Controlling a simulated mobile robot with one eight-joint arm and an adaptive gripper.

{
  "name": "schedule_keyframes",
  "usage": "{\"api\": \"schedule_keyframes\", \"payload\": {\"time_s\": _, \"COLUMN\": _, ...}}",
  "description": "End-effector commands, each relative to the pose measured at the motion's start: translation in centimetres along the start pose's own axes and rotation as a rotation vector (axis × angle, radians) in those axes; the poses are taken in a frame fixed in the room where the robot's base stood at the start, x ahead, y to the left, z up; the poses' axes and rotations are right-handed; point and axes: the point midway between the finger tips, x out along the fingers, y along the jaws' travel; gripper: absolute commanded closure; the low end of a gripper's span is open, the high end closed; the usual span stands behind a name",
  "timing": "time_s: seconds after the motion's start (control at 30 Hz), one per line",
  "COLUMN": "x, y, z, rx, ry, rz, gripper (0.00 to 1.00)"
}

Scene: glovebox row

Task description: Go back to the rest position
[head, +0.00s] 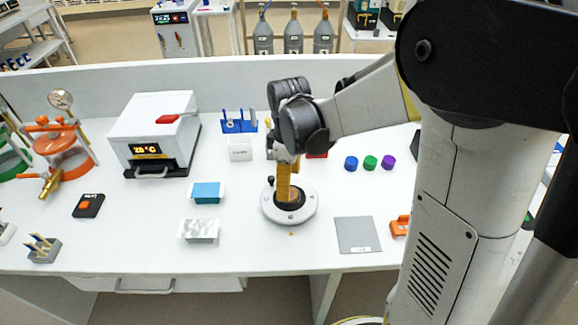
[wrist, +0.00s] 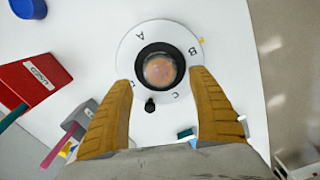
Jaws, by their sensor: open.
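My gripper (head: 286,190) is above a round white base (head: 308,212) on the bench, pointing down. In the wrist view, its two yellow-brown fingers (wrist: 161,80) are spread apart with nothing between them. The white base (wrist: 136,47) carries letters around its rim, a black ring and a pinkish, glossy round centre (wrist: 160,70). A small black knob (wrist: 150,105) sits at its edge. The fingertips show on either side of the ring; I cannot tell how high above it they are. My arm reaches in from the right and hides part of the bench behind the gripper.
A white oven-like box (head: 150,130) stands at the left back. Blue, green and purple caps (head: 370,162) and a grey mat (head: 357,235) lie to the right. A teal-topped block (head: 207,192) and a white block (head: 199,230) stand left. A red box (wrist: 35,82) is near my fingers.

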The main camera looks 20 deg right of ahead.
Motion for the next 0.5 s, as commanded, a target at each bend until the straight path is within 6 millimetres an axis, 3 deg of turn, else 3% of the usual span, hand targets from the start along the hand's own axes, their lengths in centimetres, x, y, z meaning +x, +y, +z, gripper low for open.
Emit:
{"api": "schedule_keyframes", "payload": {"time_s": 0.2, "x": -5.0, "y": 0.0, "z": 0.0, "rx": 0.000, "ry": 0.000, "rz": 0.000, "gripper": 0.30}}
{"api": "schedule_keyframes", "payload": {"time_s": 0.5, "x": -8.3, "y": 0.0, "z": 0.0, "rx": 0.000, "ry": 0.000, "rz": 0.000, "gripper": 0.30}}
